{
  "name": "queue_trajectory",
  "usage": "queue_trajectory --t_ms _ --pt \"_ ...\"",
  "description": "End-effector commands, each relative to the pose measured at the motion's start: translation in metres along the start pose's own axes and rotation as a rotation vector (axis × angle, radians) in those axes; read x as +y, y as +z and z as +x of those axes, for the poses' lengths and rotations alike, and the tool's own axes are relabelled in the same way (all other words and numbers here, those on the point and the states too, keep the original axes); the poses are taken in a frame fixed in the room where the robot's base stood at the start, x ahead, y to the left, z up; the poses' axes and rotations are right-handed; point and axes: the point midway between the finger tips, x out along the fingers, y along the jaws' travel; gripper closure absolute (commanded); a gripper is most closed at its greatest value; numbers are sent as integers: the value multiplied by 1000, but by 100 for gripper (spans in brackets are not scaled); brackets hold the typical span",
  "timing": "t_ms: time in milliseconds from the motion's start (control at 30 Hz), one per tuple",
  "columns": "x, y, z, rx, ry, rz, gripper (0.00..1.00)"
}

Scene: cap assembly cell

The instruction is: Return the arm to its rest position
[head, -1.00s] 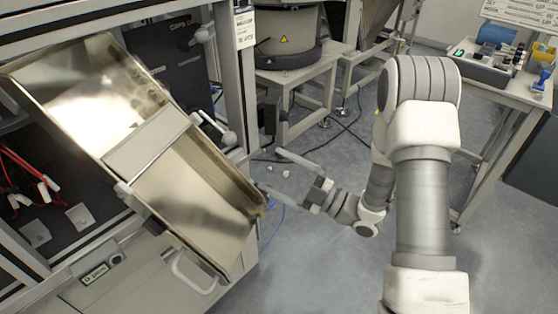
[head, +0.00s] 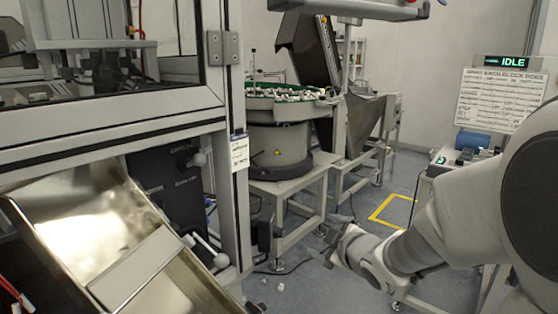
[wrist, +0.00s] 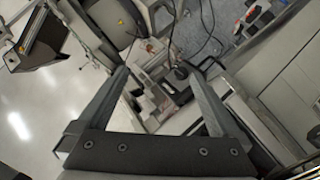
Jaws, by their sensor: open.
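My arm reaches in from the right edge of the head view, its pale links folded close to the camera. My gripper (head: 334,247) is at its left end, above the grey floor and right of the machine frame. In the wrist view my gripper (wrist: 156,72) shows two dark fingers spread wide apart. Nothing is between them, and only distant equipment shows beyond. The finger details are small in the head view.
A tilted metal chute tray (head: 60,225) is at lower left, by the machine frame (head: 228,130). A round feeder bowl (head: 280,150) stands on a stand (head: 290,187). Small white pieces (head: 280,287) lie on the floor. A whiteboard (head: 497,101) hangs at right under an IDLE sign (head: 507,62).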

Motion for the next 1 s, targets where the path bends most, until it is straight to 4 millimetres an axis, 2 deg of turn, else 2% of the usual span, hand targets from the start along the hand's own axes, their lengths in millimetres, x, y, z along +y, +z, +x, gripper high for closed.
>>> queue_trajectory --t_ms 33,167,367,600,833,1000 --pt "10 2 -15 -55 21 44 0" --pt "22 14 -56 -211 53 200 0" --pt "13 27 -127 -413 67 474 0" --pt "-34 27 -210 -594 13 800 0" --pt "-87 15 -272 -709 -89 1030 0" --pt "-58 -10 -290 -721 -95 1035 0"
